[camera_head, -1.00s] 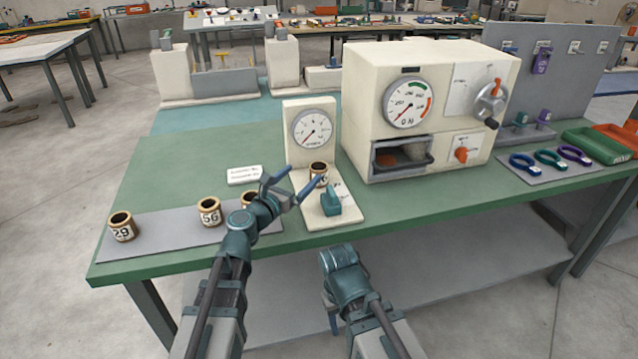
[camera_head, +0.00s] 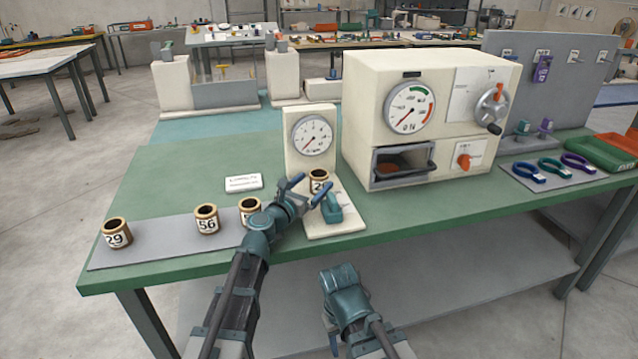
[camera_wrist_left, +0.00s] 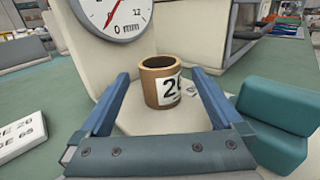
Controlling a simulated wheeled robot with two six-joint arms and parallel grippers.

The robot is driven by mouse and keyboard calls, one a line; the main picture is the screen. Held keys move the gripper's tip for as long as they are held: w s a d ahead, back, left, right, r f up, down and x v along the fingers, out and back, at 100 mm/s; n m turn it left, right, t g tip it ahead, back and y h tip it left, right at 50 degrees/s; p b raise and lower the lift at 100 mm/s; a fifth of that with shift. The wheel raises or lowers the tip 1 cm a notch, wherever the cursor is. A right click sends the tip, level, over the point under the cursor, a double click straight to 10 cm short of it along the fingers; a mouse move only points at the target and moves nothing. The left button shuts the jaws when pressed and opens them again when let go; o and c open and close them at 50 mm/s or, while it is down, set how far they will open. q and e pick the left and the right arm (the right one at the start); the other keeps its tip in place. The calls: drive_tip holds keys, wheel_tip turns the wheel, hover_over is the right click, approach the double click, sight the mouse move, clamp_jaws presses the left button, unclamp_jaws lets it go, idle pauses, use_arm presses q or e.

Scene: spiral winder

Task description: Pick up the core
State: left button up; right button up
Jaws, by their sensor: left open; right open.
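A short tan hollow core (camera_head: 319,181) with a white number label stands upright on the cream base of a dial gauge (camera_head: 312,140). In the left wrist view the core (camera_wrist_left: 161,82) stands between my open left gripper's blue fingers (camera_wrist_left: 160,88), a little beyond their tips; its label starts with 2 and the rest is partly hidden. In the head view my left gripper (camera_head: 308,190) is just in front of the core, open and empty. My right arm is low in front of the table; its fingers are mostly hidden below the wrist (camera_head: 333,325).
Three similar cores stand on a grey mat (camera_head: 165,245) at left, labelled 29 (camera_head: 116,233), 56 (camera_head: 206,219) and one partly hidden (camera_head: 250,211). A teal block (camera_head: 332,208) sits on the gauge base, close right of my left gripper. A large cream machine (camera_head: 425,120) stands right.

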use_arm(q)
drive_tip(key=shift+w+d, duration=0.25)
drive_tip(key=shift+w, duration=0.25)
drive_tip(key=c, duration=1.4)
drive_tip(key=shift+r, duration=0.1)
